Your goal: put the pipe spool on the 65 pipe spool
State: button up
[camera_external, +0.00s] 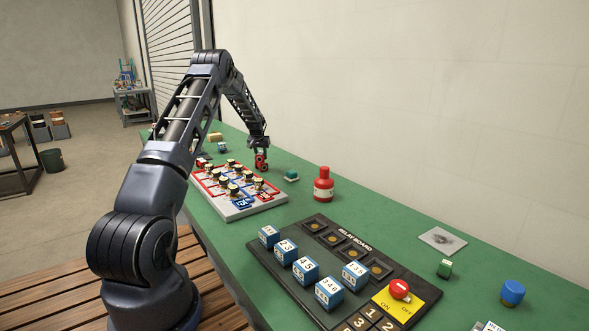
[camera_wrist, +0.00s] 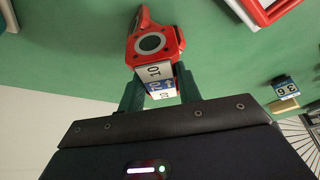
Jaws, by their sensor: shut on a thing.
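My gripper (camera_external: 262,148) is shut on a red pipe spool (camera_external: 261,162), held above the green bench beyond the tray. In the wrist view the red spool (camera_wrist: 155,42) has a grey round face and a white label that seems to read 10. Its lower part sits between the dark fingers of my gripper (camera_wrist: 160,92). The light tray (camera_external: 250,211) bears several brass-and-black pieces with red and blue outlines and labels. I cannot read a 65 on any thing, so I cannot tell which is the 65 pipe spool.
The dark relay board (camera_external: 262,249) with several numbered blue cubes lies nearer. A block labelled 36 (camera_wrist: 284,88) shows in the wrist view. Bench behind the bottle is clear.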

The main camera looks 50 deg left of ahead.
jog(key=o, duration=1.2)
jog(key=shift+f, duration=0.1)
jog(key=shift+c, duration=0.2)
jog(key=v, duration=1.2)
jog(key=shift+d+r, duration=0.1)
jog(key=shift+r, duration=0.15)
